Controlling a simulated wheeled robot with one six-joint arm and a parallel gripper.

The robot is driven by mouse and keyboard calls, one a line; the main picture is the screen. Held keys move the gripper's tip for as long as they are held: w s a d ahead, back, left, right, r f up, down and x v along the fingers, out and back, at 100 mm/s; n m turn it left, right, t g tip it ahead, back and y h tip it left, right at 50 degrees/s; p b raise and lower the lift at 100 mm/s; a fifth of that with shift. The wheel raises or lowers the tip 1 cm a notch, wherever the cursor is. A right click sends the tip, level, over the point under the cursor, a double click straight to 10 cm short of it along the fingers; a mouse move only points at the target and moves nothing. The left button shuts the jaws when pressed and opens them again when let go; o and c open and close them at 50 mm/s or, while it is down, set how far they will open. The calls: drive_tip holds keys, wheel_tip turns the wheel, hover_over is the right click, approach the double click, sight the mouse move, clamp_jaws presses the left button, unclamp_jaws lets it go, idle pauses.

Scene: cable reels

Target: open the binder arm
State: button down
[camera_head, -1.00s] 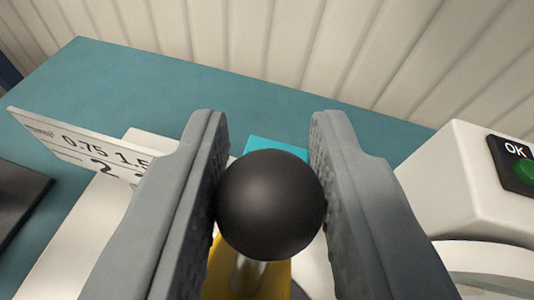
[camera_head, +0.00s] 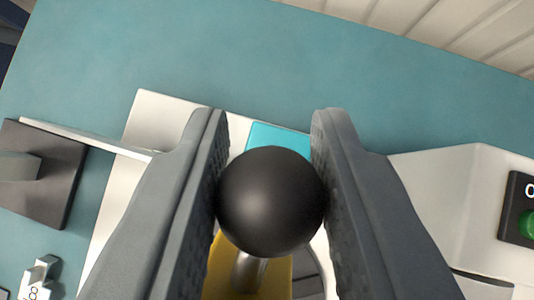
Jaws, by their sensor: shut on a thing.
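A black ball knob (camera_head: 270,202) sits between the two grey fingers of my gripper (camera_head: 270,190), with a finger against each side. Below the knob a short metal stem (camera_head: 246,270) runs down to a yellow part (camera_head: 222,268), which looks like the binder arm. Most of the yellow part is hidden by the knob and the fingers. A white machine base (camera_head: 160,122) with a cyan patch (camera_head: 278,140) lies behind and beneath.
A white housing (camera_head: 450,185) with a green button (camera_head: 527,223) stands at the right. At the left are a dark block (camera_head: 60,170), a thin white plate (camera_head: 85,138) seen edge-on and a small metal piece (camera_head: 38,275). The teal tabletop (camera_head: 200,50) is clear at the back.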

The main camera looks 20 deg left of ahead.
drive_tip(key=w+g, duration=0.3)
drive_tip(key=w, duration=0.4)
drive_tip(key=shift+f, duration=0.45)
idle(0.4)
drive_tip(key=c, duration=1.2)
unclamp_jaws()
drive_tip(key=shift+w+d+f, duration=0.1)
drive_tip(key=shift+d, duration=0.05)
drive_tip(key=shift+o, duration=0.2)
drive_tip(key=v, duration=1.7)
drive_tip(key=shift+r, duration=0.3)
